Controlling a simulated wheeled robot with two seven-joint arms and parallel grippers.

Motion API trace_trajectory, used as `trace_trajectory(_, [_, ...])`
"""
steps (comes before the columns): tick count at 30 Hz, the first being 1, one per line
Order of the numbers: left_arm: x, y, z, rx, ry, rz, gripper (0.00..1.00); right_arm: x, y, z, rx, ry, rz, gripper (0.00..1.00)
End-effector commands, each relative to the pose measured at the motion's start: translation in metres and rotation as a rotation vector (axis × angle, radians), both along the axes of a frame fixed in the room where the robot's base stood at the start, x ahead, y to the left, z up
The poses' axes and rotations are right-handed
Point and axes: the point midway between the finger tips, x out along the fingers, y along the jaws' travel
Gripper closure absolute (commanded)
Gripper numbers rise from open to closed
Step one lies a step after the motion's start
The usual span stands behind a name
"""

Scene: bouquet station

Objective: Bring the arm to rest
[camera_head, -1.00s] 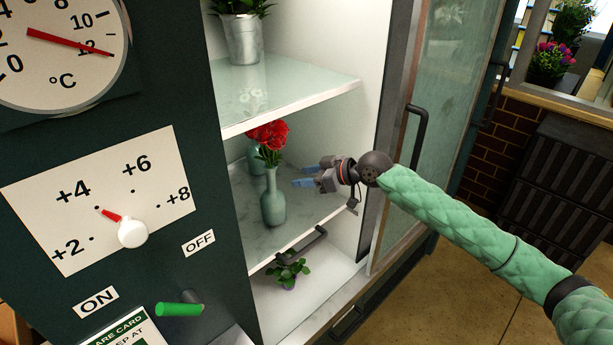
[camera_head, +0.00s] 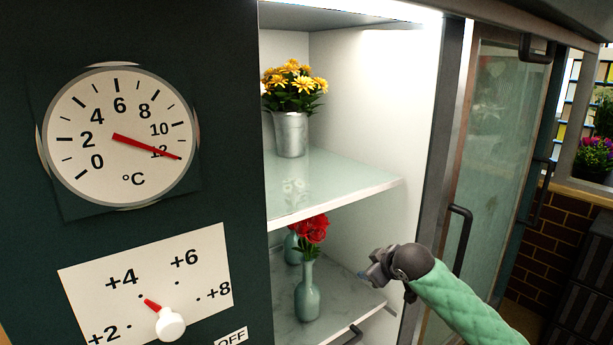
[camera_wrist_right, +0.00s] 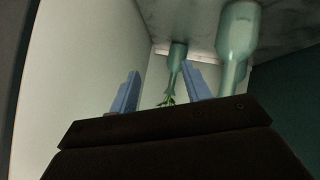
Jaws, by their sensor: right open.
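My right gripper (camera_head: 372,274) is inside the open cooler, at the height of the lower glass shelf (camera_head: 345,298). It is to the right of a pale green vase (camera_head: 308,296) with red flowers (camera_head: 313,229), apart from it. In the right wrist view its two blue fingers (camera_wrist_right: 157,88) are spread with nothing between them. The vase also shows in that view (camera_wrist_right: 238,35), with a second vase (camera_wrist_right: 176,55) farther off. My left gripper is not in view.
The cooler's glass door (camera_head: 500,150) stands open on the right, with a dark handle (camera_head: 459,235). An upper shelf (camera_head: 335,185) holds a metal bucket (camera_head: 291,136) of yellow flowers. A thermometer dial (camera_head: 120,137) and a white knob (camera_head: 170,325) are on the left panel.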

Motion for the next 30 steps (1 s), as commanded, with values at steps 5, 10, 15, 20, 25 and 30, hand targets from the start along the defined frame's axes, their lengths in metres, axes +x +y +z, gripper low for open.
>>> trace_trajectory(5, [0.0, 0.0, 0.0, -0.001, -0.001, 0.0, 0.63, -0.015, -0.004, -0.031, -0.014, 0.015, -0.104, 0.52])
trace_trajectory(10, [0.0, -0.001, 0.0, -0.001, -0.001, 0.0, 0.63, -0.039, -0.01, -0.074, -0.017, 0.055, -0.203, 0.52])
trace_trajectory(15, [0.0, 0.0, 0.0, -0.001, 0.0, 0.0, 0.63, -0.069, -0.016, -0.121, -0.011, 0.113, -0.288, 0.52])
trace_trajectory(20, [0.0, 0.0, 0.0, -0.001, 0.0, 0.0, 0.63, -0.103, -0.019, -0.167, -0.001, 0.177, -0.352, 0.52])
trace_trajectory(25, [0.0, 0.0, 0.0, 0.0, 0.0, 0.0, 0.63, -0.145, -0.02, -0.216, 0.016, 0.255, -0.41, 0.52])
trace_trajectory(30, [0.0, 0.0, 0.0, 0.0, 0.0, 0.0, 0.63, -0.194, -0.018, -0.266, 0.041, 0.344, -0.456, 0.52])
